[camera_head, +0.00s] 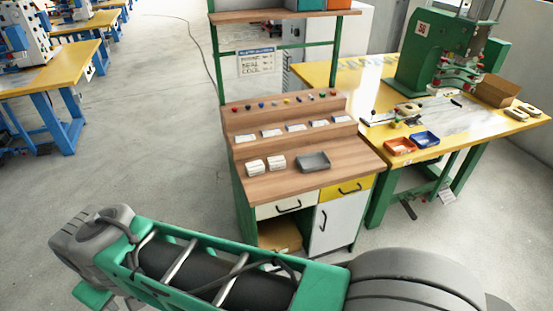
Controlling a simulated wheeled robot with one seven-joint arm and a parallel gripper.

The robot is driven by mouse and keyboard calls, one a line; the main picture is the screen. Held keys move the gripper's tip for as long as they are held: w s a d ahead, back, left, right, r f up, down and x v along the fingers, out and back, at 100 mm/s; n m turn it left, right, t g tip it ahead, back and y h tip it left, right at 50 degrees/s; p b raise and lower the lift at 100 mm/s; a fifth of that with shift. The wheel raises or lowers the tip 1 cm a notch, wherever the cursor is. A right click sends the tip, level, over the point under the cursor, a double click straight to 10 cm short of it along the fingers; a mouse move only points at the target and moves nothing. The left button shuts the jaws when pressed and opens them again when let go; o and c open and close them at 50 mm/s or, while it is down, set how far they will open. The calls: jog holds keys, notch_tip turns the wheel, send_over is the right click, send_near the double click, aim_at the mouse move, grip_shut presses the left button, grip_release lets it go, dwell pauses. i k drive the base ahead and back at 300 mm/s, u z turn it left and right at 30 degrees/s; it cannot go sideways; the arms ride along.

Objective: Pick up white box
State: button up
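Two small white box-like items lie side by side on the wooden worktop: the left one (255,167) and the right one (277,163). They are near the left front of the worktop and stand a little apart. They are too small to tell their exact shape, and I cannot tell which one the task means. My arm crosses the bottom of the head view, in front of the bench and well short of the white items. My gripper is not in view.
A grey tray (313,161) sits right of the white items on the wooden bench (300,185). Stepped shelves with labels and coloured knobs rise behind. A yellow table (455,125) with a green machine (437,52), an orange bin (400,146) and a blue bin (425,139) adjoins right.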

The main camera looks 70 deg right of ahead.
aim_at(279, 162)
jog(key=z, duration=0.75)
jog(key=i, duration=0.9)
jog(key=z, duration=0.85)
